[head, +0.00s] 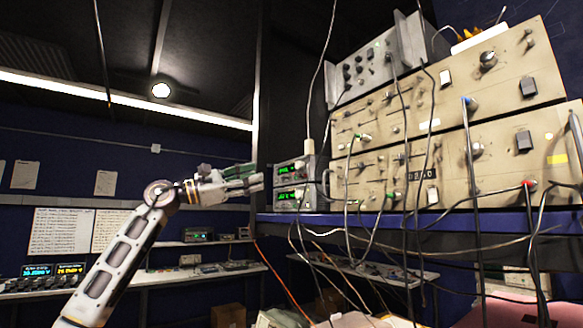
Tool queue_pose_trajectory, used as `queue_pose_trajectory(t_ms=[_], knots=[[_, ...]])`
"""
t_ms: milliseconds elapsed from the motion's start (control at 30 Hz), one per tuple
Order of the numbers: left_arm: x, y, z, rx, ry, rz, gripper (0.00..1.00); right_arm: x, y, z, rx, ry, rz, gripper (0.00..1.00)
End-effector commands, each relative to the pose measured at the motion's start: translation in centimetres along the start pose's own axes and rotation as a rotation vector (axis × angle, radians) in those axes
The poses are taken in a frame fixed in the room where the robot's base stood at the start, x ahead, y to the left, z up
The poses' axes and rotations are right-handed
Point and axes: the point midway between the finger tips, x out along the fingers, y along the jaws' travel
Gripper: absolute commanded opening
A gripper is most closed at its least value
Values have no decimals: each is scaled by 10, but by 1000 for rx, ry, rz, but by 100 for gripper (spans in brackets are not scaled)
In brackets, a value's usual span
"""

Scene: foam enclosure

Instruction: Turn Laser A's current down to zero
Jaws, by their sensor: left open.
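Two small grey units with lit green displays are stacked on the blue shelf, the upper unit (286,171) and the lower unit (286,196). I cannot read their labels, so I cannot tell which is Laser A. My right gripper is not in view.
Large beige rack panels (380,150) with knobs and switches fill the right. Many loose cables (407,210) hang in front of them and below the blue shelf (330,222). A white bench (200,247) with small instruments stands behind my left arm.

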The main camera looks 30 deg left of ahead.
Motion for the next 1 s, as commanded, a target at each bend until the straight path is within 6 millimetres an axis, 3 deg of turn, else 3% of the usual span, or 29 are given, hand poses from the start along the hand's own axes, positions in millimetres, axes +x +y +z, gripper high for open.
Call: queue_pose_trajectory(t_ms=[500, 1000], knots=[[56, 1, 2, -1, -1, -1, 43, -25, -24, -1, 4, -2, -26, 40], [114, 1, 2, -1, -1, -1, 43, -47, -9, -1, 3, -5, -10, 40]])
